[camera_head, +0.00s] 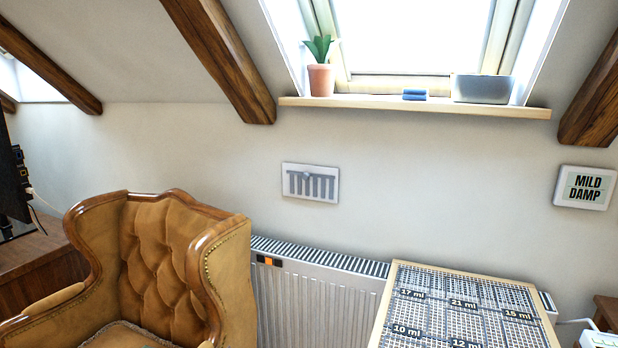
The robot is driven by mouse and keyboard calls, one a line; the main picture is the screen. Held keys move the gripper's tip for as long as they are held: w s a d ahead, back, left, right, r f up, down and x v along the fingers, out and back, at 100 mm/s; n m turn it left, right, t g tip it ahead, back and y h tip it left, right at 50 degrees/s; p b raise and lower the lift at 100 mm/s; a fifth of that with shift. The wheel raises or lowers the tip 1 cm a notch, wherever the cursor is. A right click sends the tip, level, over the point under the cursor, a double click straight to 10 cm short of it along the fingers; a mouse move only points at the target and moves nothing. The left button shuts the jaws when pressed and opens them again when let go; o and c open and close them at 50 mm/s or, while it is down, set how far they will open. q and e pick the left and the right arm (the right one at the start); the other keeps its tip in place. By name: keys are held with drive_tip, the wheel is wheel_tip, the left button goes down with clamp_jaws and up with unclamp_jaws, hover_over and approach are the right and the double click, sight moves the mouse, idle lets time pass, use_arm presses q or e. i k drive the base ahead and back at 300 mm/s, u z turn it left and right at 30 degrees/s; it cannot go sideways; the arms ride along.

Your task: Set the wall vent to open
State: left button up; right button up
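The wall vent (310,183) is a small white rectangular plate on the wall, below the window sill and above the radiator. It has several grey vertical slots and a small round knob at its upper middle. From this distance I cannot tell whether the slots are open or covered. Neither of my grippers shows in the head view.
A tan tufted armchair (160,265) stands at the lower left. A white radiator (300,295) runs below the vent. A gridded board (392,290) with ml labels is at lower right. A sign (584,188) reads "MILD DAMP". The sill (415,106) holds a potted plant (321,78).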

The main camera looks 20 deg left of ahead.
sight(306, 176)
drive_tip(key=z, duration=2.95)
drive_tip(key=k, duration=1)
drive_tip(key=u, duration=1.95)
drive_tip(key=i, duration=0.5)
drive_tip(key=u, duration=0.05)
